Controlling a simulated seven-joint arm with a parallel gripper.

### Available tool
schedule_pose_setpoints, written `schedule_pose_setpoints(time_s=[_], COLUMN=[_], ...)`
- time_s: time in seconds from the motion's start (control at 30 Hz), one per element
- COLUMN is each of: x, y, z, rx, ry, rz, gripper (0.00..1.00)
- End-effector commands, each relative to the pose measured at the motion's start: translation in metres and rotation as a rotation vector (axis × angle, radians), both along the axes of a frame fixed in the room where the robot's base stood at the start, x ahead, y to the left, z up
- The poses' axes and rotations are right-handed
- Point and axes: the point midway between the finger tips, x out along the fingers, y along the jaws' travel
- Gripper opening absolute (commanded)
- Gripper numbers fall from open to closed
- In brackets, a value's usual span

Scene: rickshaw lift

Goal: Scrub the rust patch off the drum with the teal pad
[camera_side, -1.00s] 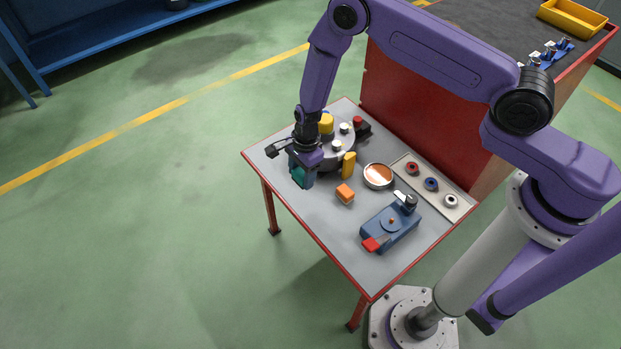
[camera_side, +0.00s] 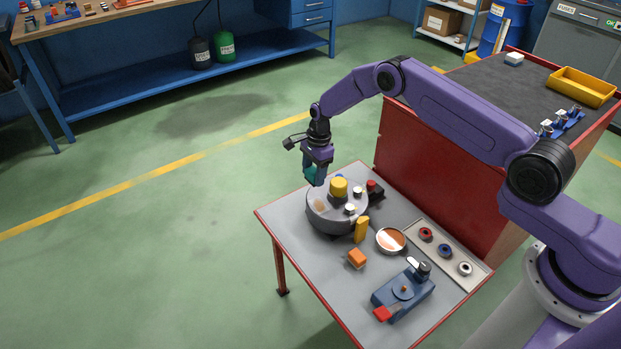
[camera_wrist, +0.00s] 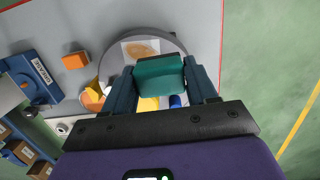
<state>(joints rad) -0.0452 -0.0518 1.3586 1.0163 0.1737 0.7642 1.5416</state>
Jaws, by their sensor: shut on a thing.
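The teal pad (camera_wrist: 160,77) is between the fingers of my gripper (camera_wrist: 163,85), which is shut on it. In the side view my gripper (camera_side: 315,176), with the teal pad (camera_side: 309,173), is raised above the far left edge of the grey drum (camera_side: 334,218). The drum (camera_wrist: 112,68) lies under the pad in the wrist view. The tan-brown rust patch (camera_wrist: 140,48) shows on its top, just beyond the pad, and also in the side view (camera_side: 320,205). The pad appears apart from the drum.
A yellow block (camera_side: 361,230), orange block (camera_side: 357,258), copper-coloured dish (camera_side: 391,240), blue fixture (camera_side: 403,291) and tray of rings (camera_side: 445,251) share the table. A red-sided bench (camera_side: 440,160) stands behind.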

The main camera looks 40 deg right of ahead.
Motion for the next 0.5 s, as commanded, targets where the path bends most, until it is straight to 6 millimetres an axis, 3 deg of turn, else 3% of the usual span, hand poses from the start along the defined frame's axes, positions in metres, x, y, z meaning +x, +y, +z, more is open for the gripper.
schedule_pose_setpoints(time_s=[0.5], x=[-0.001], y=[0.0], z=[-0.045], rx=[0.0], ry=[0.0], rz=[-0.001], gripper=[0.33])
